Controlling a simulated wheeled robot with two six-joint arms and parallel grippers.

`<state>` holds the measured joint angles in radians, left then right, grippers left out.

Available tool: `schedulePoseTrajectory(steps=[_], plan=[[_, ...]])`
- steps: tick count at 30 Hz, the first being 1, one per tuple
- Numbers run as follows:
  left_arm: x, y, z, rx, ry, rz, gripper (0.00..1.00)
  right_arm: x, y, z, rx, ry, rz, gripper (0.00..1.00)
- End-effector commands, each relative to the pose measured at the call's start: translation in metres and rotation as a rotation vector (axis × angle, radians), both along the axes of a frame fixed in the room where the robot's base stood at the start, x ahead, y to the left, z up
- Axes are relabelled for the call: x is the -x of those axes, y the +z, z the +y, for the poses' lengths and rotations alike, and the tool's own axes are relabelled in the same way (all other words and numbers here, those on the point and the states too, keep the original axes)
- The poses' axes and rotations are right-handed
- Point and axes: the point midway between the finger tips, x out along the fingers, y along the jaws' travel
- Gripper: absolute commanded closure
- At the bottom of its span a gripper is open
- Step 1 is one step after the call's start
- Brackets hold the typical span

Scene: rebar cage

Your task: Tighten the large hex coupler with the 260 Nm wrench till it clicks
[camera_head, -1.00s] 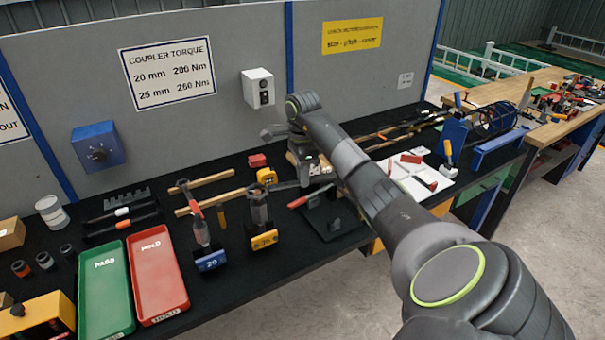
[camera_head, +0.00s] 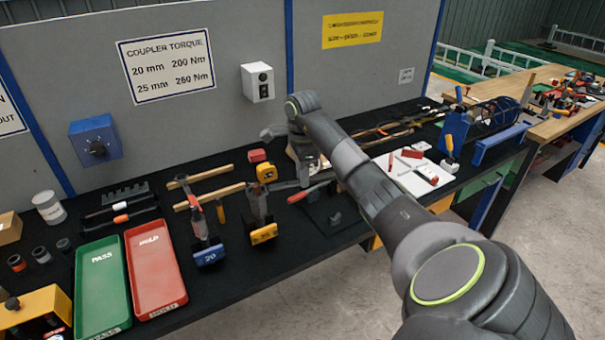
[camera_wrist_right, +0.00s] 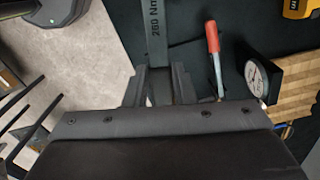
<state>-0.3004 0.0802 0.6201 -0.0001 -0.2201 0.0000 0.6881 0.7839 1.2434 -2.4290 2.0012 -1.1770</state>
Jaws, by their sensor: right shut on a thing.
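My right gripper (camera_head: 304,172) is shut on the grey 260 Nm wrench, whose marked shaft (camera_wrist_right: 157,28) runs between the fingers (camera_wrist_right: 160,88) in the right wrist view. In the head view the wrench (camera_head: 284,186) reaches left from the gripper to the upright grey coupler (camera_head: 257,205) on a yellow-fronted stand (camera_head: 264,234). The wrench's far end is at the coupler's upper part; I cannot tell how it sits on the hex. A second upright coupler with a red-handled tool beside it stands on the blue stand marked 20 (camera_head: 208,255). My left gripper is not in view.
A green PASS tray (camera_head: 82,285) and a red HOLD tray (camera_head: 156,268) lie at left. A yellow tape measure (camera_head: 266,172) is close behind the wrench. A red-handled tool (camera_wrist_right: 213,38) and a dial gauge (camera_wrist_right: 257,78) lie near the gripper.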

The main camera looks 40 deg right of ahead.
Motion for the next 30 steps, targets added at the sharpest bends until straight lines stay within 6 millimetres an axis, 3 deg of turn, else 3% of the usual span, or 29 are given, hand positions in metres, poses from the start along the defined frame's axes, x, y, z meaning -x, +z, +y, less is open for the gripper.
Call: schedulePoseTrajectory(steps=[30], plan=[[0.0,-0.022,0.0,0.0,0.0,0.0,0.64,0.0,-0.025,0.0,0.0,0.0,-0.001,1.0]])
